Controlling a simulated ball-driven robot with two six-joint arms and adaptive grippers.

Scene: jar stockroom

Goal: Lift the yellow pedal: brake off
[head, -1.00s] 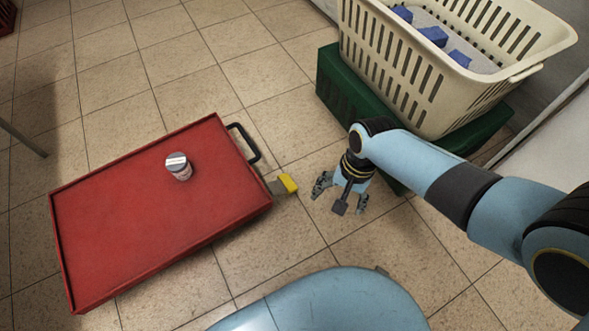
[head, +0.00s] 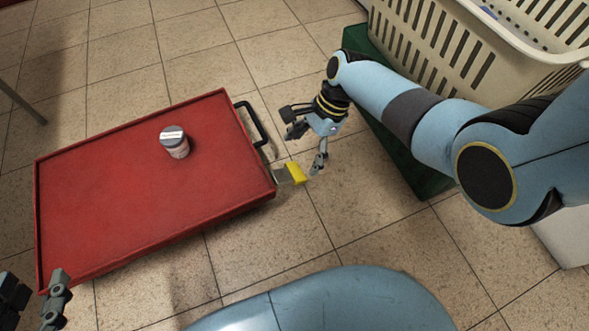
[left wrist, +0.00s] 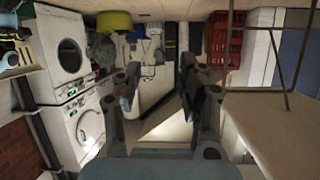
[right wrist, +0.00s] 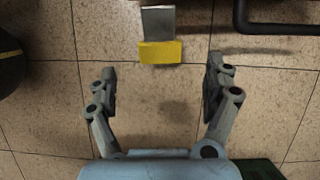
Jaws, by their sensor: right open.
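The yellow pedal (head: 295,173) sticks out on a short grey metal arm from the right end of the red cart (head: 110,195), near the floor. In the right wrist view the pedal (right wrist: 160,53) lies ahead, between the lines of the two fingers. My right gripper (head: 306,143) is open and empty, close to the pedal; I see no contact. My left gripper (head: 34,299) is at the lower left of the head view, beside the cart's near-left corner. The left wrist view shows its fingers (left wrist: 160,85) apart with nothing between them.
A lidded jar (head: 174,144) stands on the cart. A black handle (head: 262,126) juts from the cart's end near my right gripper. A cream basket (head: 430,45) stands on a green crate (head: 420,165) behind my right arm. Tiled floor around the pedal is clear.

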